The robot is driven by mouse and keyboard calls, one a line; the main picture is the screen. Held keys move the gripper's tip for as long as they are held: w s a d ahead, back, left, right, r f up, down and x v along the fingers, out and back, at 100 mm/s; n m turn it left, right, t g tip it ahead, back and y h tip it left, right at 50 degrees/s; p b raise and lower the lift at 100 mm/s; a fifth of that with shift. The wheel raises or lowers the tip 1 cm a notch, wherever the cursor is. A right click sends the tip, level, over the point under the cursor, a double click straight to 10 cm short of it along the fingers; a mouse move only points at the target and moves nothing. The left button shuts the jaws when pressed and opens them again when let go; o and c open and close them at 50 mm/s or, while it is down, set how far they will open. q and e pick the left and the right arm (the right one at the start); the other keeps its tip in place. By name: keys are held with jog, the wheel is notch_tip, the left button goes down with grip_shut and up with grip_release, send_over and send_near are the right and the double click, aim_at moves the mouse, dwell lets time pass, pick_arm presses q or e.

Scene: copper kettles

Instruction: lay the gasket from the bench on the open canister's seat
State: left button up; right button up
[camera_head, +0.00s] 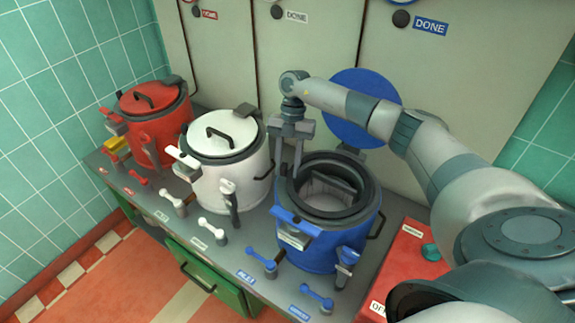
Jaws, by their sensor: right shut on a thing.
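The open canister (312,253) is blue and stands at the right of the bench. Its round blue lid (362,92) is raised behind it, partly hidden by my right arm. A dark ring, which looks like the gasket (368,196), is at the canister's mouth. My right gripper (298,168) points down at the mouth's left back edge and is shut on the gasket. I cannot tell whether the gasket touches the seat or is just above it; the dark parts blend together. My left gripper is not in view.
A white canister (225,180) and a red canister (158,127), both lidded, stand left of the blue one. Several small levers line the bench (222,262) front. A red panel (408,257) with a teal knob (431,252) lies at right. Cabinet doors (455,90) stand behind.

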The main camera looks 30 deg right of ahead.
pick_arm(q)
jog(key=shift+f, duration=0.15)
pick_arm(e)
jog(key=shift+f, duration=0.4)
dwell(0.6)
jog(key=o, duration=1.3)
jog(key=shift+c, duration=0.2)
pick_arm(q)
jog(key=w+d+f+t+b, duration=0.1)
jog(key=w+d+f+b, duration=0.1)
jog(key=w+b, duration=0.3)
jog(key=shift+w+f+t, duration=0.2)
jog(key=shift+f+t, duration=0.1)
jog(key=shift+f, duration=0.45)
pick_arm(e)
jog(key=v, duration=1.7)
jog(key=shift+r, duration=0.25)
